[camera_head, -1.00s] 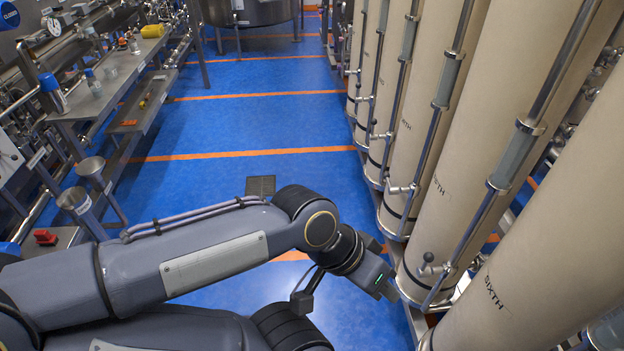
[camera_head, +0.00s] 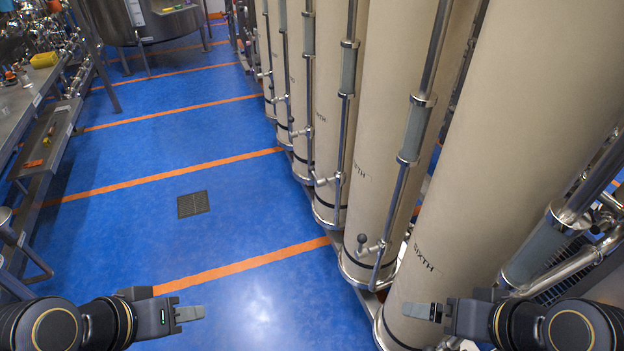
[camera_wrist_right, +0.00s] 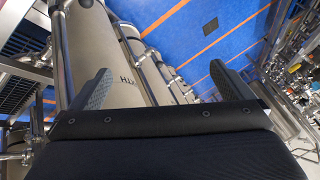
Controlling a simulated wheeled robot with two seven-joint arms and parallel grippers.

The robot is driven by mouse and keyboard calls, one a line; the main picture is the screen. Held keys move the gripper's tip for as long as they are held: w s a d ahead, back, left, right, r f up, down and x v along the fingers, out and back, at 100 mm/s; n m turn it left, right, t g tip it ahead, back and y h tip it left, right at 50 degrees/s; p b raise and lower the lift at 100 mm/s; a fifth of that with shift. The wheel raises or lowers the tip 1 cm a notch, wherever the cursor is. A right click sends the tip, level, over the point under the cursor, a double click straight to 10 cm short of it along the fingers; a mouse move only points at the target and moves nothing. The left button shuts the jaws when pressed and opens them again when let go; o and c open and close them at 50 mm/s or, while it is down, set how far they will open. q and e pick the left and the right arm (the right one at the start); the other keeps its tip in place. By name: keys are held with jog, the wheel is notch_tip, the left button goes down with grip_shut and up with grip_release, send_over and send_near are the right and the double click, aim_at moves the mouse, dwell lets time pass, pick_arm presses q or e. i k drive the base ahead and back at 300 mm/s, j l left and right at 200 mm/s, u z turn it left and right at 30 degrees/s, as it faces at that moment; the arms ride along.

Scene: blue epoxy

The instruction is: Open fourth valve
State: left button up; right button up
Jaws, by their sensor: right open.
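A row of tall beige columns stands on the right, each with a metal pipe and a small valve low on its front. The nearest column (camera_head: 510,130) is marked SIXTH. The column behind it (camera_head: 395,110) has a valve with a round dark knob (camera_head: 362,243). The column beyond, fourth by order (camera_head: 332,90), has a small metal lever valve (camera_head: 326,181); its label is too small to read surely. My left gripper (camera_head: 190,313) is over the floor, away from the columns, its jaws seen side-on. My right gripper (camera_head: 424,312) is before the nearest column, open and empty in the wrist view (camera_wrist_right: 160,82).
Blue floor with orange lines (camera_head: 235,267) is clear left of the columns. A dark floor grate (camera_head: 193,204) lies mid-floor. A metal bench (camera_head: 40,140) runs along the left; a steel tank (camera_head: 145,22) stands at the back. Pipes (camera_head: 570,225) crowd the right edge.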

aim_at(320, 182)
jog(key=i+j, duration=0.3)
jog(key=j, duration=0.15)
jog(key=i+j, duration=0.3)
jog(key=j, duration=0.2)
jog(key=i+j, duration=0.3)
jog(key=j, duration=0.15)
jog(key=i+l, duration=0.15)
jog(key=l, duration=0.15)
jog(key=i+l, duration=0.1)
jog(key=l, duration=0.2)
